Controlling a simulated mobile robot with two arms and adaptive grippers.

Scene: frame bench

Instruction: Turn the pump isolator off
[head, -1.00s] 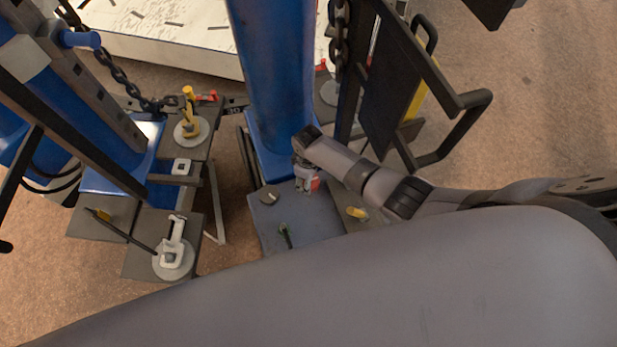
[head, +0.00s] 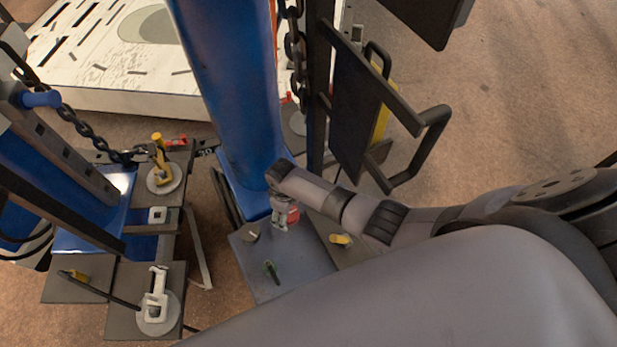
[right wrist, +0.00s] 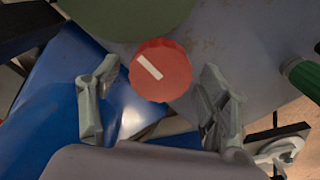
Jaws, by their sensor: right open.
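A round red knob (right wrist: 160,72) with a white bar across it shows in the right wrist view. The bar slants from upper left to lower right. No readable label tells whether this is the pump isolator. My right gripper (right wrist: 157,80) is open, with one finger on each side of the knob and visible gaps between. In the head view, my right gripper (head: 283,210) is over the far part of a blue-grey panel (head: 285,255), and the red knob (head: 293,215) shows partly beside it. My left gripper is not in view.
A dark knob (head: 250,234) and a green handle (head: 271,270) share the panel. A yellow handle (head: 341,240) is to the right. A blue column (head: 225,90) rises behind. A black frame handle (head: 432,130) juts out at right. Chains hang nearby.

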